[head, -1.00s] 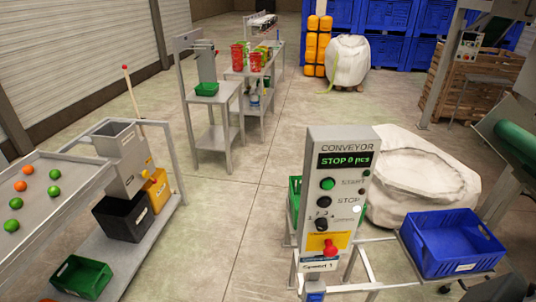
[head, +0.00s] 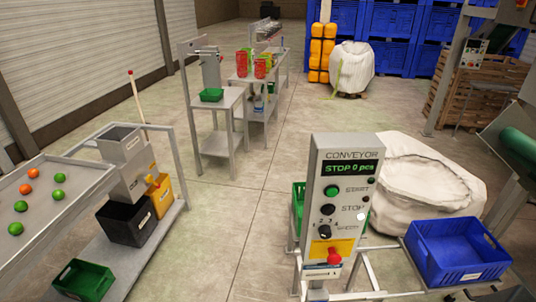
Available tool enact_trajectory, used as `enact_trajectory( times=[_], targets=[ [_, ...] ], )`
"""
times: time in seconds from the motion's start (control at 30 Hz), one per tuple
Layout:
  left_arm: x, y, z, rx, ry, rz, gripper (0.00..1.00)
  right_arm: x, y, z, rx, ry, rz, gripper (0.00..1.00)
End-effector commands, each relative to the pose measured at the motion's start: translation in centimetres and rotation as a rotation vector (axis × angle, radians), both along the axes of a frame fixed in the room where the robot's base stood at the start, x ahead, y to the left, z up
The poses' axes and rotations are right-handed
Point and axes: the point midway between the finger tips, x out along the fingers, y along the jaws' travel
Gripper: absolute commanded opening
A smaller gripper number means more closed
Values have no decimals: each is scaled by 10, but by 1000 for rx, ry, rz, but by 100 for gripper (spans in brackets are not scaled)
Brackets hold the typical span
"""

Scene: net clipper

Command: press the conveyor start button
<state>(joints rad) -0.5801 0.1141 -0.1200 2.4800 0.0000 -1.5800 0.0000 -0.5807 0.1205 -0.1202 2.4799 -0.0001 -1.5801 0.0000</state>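The conveyor control panel (head: 340,205) stands upright at the centre right of the head view. Its display (head: 348,168) reads "STOP 0 pcs". The green start button (head: 332,191) is at the upper left of the panel face, beside the label START. A black stop button (head: 328,209) sits below it, then a dark speed knob (head: 325,230). A red mushroom button (head: 334,256) is on a yellow plate at the bottom. Neither of my grippers can be made out in the view. Nothing covers the start button.
A blue crate (head: 458,252) sits right of the panel, with a large white sack (head: 425,175) behind it. A sloped tray (head: 38,225) with orange and green balls is at the left. A grey table (head: 215,140) stands further back. The floor between is clear.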

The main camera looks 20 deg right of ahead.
Motion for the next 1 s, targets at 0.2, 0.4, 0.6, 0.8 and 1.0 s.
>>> enact_trajectory(
  times=[0.2,0.4,0.6,0.8,1.0],
  targets=[
    [0,2,0,6,0,-4,50,0,0,0,0,0,0,29],
    [0,2,0,9,0,-6,50,0,0,0,0,0,0,6],
    [0,3,0,9,0,-6,50,0,0,0,0,0,0,0],
    [0,2,0,9,0,-6,50,0,0,0,0,-1,0,0],
    [0,2,0,7,0,-4,50,0,0,0,0,-1,0,0]
  ],
)
